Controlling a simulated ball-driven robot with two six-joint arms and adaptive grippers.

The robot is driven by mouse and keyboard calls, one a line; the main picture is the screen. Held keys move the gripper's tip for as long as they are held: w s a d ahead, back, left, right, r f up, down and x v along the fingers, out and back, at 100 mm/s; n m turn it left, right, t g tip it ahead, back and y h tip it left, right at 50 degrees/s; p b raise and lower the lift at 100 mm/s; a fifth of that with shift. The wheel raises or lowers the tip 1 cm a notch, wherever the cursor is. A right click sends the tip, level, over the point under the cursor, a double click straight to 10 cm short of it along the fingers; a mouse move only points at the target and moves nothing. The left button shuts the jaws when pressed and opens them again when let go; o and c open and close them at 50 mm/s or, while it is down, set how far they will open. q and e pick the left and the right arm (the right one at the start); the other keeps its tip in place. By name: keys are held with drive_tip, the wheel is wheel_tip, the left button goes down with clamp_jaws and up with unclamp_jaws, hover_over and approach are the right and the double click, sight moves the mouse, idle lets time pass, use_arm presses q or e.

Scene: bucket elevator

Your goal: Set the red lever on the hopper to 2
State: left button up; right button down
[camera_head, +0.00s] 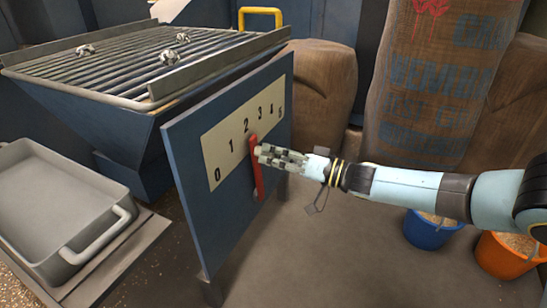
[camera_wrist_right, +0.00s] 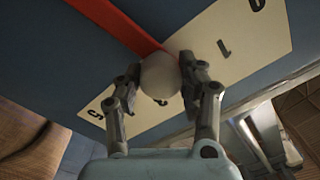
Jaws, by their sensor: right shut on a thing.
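The red lever (camera_head: 257,168) stands nearly upright on a blue panel, over a cream scale plate (camera_head: 214,152) marked 0 to 5. Its upper end is close to the 2, on the side toward the 3; I cannot tell its exact reading. My right gripper (camera_head: 262,150) is shut on the lever's knob. In the right wrist view, the pale round knob (camera_wrist_right: 160,75) sits between the fingers of the right gripper (camera_wrist_right: 160,80), and the red lever (camera_wrist_right: 118,25) runs to the upper left. The fingers hide part of the scale. My left gripper is not in view.
The hopper (camera_head: 100,125) with its grate is at left behind the panel (camera_head: 190,190). A grey tray (camera_head: 60,205) stands at lower left. Sacks (camera_head: 430,80) stand behind. A blue bucket (camera_head: 430,232) and an orange bucket (camera_head: 503,258) are at right. The floor before the panel is clear.

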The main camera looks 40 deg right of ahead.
drive_tip(key=c, duration=0.8)
unclamp_jaws()
drive_tip(key=shift+o, duration=0.2)
drive_tip(key=shift+s+d, duration=0.15)
drive_tip(key=shift+s, duration=0.2)
drive_tip(key=v, duration=1.1)
drive_tip(key=shift+s, duration=0.15)
drive_tip(key=shift+f, duration=0.1)
